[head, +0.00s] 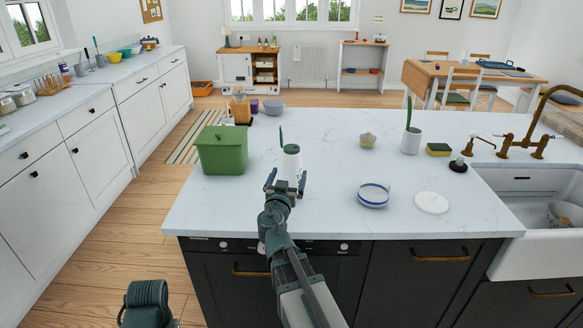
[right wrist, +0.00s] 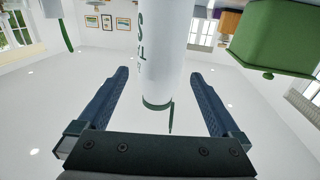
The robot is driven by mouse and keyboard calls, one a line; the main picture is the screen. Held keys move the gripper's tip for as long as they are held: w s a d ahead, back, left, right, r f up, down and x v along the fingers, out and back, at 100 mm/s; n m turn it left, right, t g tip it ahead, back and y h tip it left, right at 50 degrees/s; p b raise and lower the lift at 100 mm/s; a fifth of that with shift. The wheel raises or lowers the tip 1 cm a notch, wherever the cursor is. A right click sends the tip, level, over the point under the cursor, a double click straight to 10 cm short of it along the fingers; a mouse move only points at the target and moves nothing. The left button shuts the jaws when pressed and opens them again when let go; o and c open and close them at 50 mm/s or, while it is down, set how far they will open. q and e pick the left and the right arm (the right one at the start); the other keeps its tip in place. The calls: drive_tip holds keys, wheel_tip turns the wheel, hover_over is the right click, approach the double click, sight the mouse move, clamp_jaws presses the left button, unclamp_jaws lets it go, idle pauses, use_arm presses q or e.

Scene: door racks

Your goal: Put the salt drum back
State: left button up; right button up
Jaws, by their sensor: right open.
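The salt drum (head: 291,163) is a white upright cylinder with a dark green top, standing near the front of the island counter (head: 330,218). A thin green piece sticks up by its top. In the right wrist view, which is upside down, the drum (right wrist: 160,45) shows large, with partly visible lettering and a green rim. My right gripper (head: 287,182) is open at the near side of the drum. In the right wrist view its fingers (right wrist: 160,85) appear on either side of the drum, without visible contact. My left gripper is out of view.
A green lidded bin (head: 222,152) stands close left of the drum. A white pot with a plant (head: 410,141), a sponge (head: 438,149), a striped bowl (head: 374,195) and a white disc (head: 432,203) are to the right. A white cabinet (head: 236,69) with shelves stands at the back.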

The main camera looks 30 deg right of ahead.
drive_tip(key=shift+v, duration=1.8)
drive_tip(key=shift+w, duration=0.1)
